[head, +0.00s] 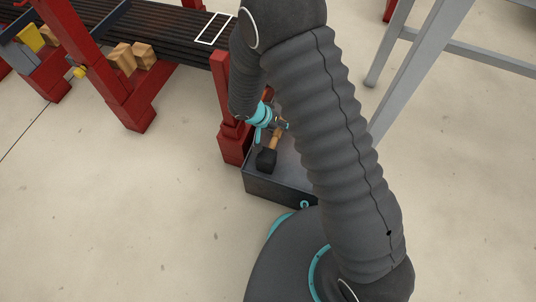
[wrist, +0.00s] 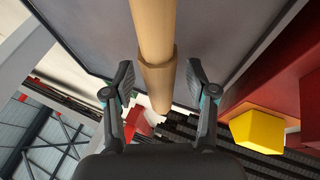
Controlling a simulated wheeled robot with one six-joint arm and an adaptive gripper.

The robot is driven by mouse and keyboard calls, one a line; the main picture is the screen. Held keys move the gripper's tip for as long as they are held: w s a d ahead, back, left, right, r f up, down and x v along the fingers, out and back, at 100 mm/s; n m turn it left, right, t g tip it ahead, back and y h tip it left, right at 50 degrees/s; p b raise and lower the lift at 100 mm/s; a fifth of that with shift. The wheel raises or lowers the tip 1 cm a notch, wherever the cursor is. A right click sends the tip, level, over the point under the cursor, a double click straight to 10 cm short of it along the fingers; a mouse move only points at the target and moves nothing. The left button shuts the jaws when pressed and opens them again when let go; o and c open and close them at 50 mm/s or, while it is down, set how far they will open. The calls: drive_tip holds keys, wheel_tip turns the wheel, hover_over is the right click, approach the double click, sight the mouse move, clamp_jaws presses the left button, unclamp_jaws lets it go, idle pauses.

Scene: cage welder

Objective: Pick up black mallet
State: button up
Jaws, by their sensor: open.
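The black mallet has a dark block head (head: 266,160) and a light wooden handle, and it is at the dark grey box top in the head view. My gripper (head: 282,126) is at the handle there, partly hidden by my arm. My gripper (wrist: 160,78) is open, with one finger on each side of the handle and gaps showing on both sides. The mallet's head is out of the wrist view.
The grey box (head: 270,188) stands close to a red post (head: 231,140) on its left. A red frame with dark rails (head: 165,30) fills the upper left and holds wooden blocks (head: 123,58). Grey metal legs (head: 410,70) stand at right. The floor at lower left is clear.

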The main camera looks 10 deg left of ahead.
clamp_jaws()
drive_tip(key=shift+r, duration=0.5)
wheel_tip(320, 180, up, 4)
drive_tip(key=shift+f, duration=0.2)
drive_tip(key=d+r, duration=0.6)
drive_tip(key=d, duration=0.5)
drive_tip(key=shift+s+d+r, duration=0.25)
drive_tip(key=shift+d, duration=0.1)
